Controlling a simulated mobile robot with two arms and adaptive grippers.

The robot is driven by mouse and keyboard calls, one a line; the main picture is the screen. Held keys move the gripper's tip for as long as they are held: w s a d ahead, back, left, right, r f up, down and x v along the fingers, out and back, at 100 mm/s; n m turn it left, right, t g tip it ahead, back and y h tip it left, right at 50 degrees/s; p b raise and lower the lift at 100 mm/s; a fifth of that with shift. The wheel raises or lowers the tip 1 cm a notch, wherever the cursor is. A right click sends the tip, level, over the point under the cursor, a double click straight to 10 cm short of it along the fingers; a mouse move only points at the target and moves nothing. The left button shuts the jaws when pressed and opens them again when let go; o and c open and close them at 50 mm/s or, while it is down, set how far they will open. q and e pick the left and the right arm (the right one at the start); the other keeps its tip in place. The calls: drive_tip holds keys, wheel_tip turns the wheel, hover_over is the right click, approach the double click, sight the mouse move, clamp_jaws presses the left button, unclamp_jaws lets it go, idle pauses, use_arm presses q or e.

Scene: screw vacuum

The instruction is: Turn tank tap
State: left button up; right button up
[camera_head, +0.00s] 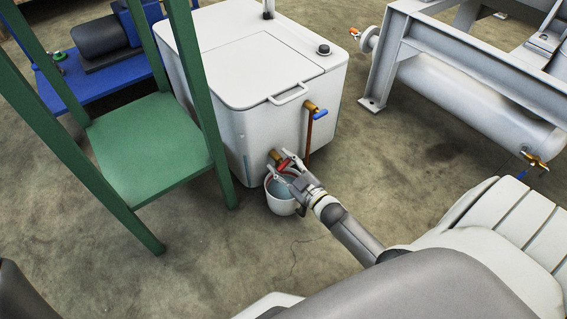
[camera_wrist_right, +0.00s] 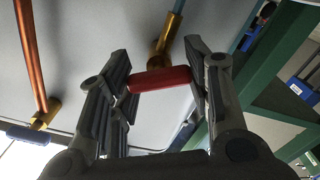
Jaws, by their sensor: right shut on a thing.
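The white tank (camera_head: 275,130) stands in the middle of the head view. Its lower brass tap (camera_head: 274,157) sits low on the front wall and has a red handle (camera_head: 286,163). My right gripper (camera_head: 284,169) is at this tap. In the wrist view, the red handle (camera_wrist_right: 160,79) lies between the two fingers of my right gripper (camera_wrist_right: 160,85), which are shut on it. The brass tap body (camera_wrist_right: 163,45) shows just behind the handle. My left gripper is in neither view.
A white bucket (camera_head: 281,205) stands on the floor under the tap. A second tap with a blue handle (camera_head: 320,114) and a copper pipe (camera_head: 308,140) are higher on the tank. A green stand (camera_head: 150,145) is close on the left. Floor in front is clear.

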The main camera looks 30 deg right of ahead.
drive_tip(key=o, duration=1)
drive_tip(key=shift+o, duration=0.2)
drive_tip(key=s, duration=1.2)
drive_tip(key=shift+d, duration=0.45)
